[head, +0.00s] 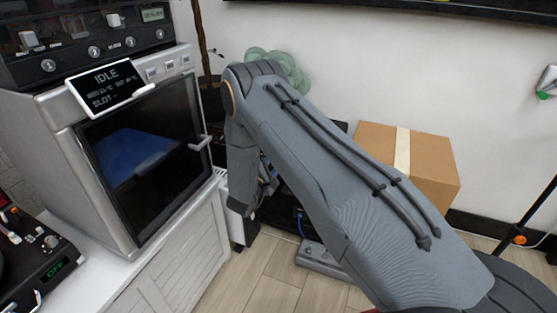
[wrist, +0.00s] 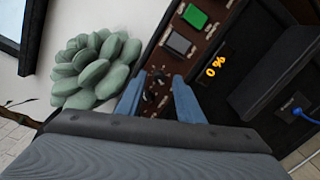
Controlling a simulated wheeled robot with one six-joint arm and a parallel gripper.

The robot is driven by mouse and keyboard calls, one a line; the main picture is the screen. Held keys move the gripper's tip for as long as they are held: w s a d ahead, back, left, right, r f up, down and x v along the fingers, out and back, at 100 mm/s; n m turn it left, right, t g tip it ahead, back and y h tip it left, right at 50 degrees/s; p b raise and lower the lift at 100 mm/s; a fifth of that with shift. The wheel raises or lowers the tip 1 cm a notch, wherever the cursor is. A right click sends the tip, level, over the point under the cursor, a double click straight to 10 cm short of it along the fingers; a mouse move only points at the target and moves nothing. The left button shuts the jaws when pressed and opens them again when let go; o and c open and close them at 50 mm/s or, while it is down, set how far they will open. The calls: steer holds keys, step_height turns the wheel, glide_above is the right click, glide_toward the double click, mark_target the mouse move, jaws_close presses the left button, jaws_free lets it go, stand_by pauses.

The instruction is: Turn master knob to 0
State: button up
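A small dark knob (wrist: 157,88) with light marks around it sits on a brown control panel (wrist: 197,57) in the wrist view. An orange display (wrist: 214,66) on the panel reads "0 %". I cannot read a label that names the knob as master. My gripper (wrist: 160,78) has its two blue fingers on either side of the knob, with visible gaps between fingers and knob, so it is open. In the head view my arm hides the knob and most of the gripper.
A green button (wrist: 194,16) and a grey button (wrist: 179,43) lie on the panel near the fingers. A green plant (wrist: 97,70) stands left of it. In the head view are an oven-like machine (head: 118,222) at left and a cardboard box (head: 432,160) at right.

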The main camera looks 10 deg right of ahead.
steer(key=v, duration=0.7)
steer(key=shift+s+p, duration=0.25)
steer(key=shift+p, duration=0.2)
steer(key=shift+o, duration=0.2)
steer(key=shift+a, duration=0.1)
steer(key=w+d+m+b, duration=0.2)
steer(key=m+b, duration=0.4)
steer(key=m, duration=0.5)
steer(key=w+d+m+b, duration=0.3)
steer(key=m+b, duration=0.3)
steer(key=m, duration=0.5)
steer(key=shift+w+t, duration=0.3)
steer(key=shift+w, duration=0.6)
steer(key=shift+f, duration=0.1)
jaws_close()
